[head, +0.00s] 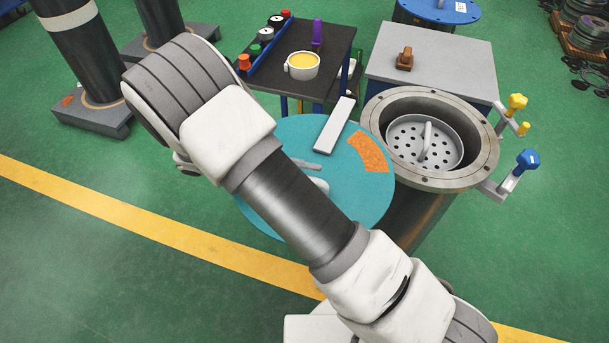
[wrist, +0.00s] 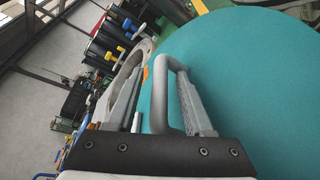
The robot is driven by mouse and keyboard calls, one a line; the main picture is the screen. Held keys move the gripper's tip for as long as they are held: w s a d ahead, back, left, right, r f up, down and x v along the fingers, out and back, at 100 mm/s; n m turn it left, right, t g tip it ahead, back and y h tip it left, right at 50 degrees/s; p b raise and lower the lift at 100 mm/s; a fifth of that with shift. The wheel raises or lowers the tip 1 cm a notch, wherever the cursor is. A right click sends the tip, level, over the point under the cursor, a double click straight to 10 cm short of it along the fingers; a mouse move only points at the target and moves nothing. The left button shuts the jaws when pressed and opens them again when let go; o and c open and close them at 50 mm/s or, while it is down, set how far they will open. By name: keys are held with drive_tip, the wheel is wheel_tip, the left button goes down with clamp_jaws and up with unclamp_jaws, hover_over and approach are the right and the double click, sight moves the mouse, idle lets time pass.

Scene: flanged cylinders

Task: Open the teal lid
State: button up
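The teal lid (head: 349,190) is a round disc with an orange patch and a pale grey bar. It is swung out to the left of the open flanged cylinder (head: 472,178), whose mouth is uncovered. In the wrist view the lid (wrist: 258,80) fills the right side, with a grey loop handle (wrist: 160,95) standing on it. My gripper (wrist: 160,105) is open, its fingers apart on either side of part of the handle. A gap shows between the left finger and the handle. In the head view my arm hides most of the gripper and handle.
A perforated basket (head: 424,143) sits inside the cylinder. Yellow (head: 516,102) and blue (head: 527,159) clamp knobs stick out at its right. A black table (head: 300,65) with a cup and a grey-topped box (head: 430,55) stand behind.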

drive_tip(key=shift+a, duration=0.1)
drive_tip(key=p+v, duration=0.1)
drive_tip(key=v, duration=1.3)
drive_tip(key=shift+a+r, duration=0.15)
drive_tip(key=shift+a, duration=0.1)
drive_tip(key=shift+r+p, duration=0.15)
drive_tip(key=shift+p, duration=0.3)
drive_tip(key=shift+a+p, duration=0.45)
drive_tip(key=shift+p, duration=0.05)
drive_tip(key=shift+p+v, duration=0.7)
drive_tip(key=shift+v, duration=0.1)
drive_tip(key=shift+a, duration=0.1)
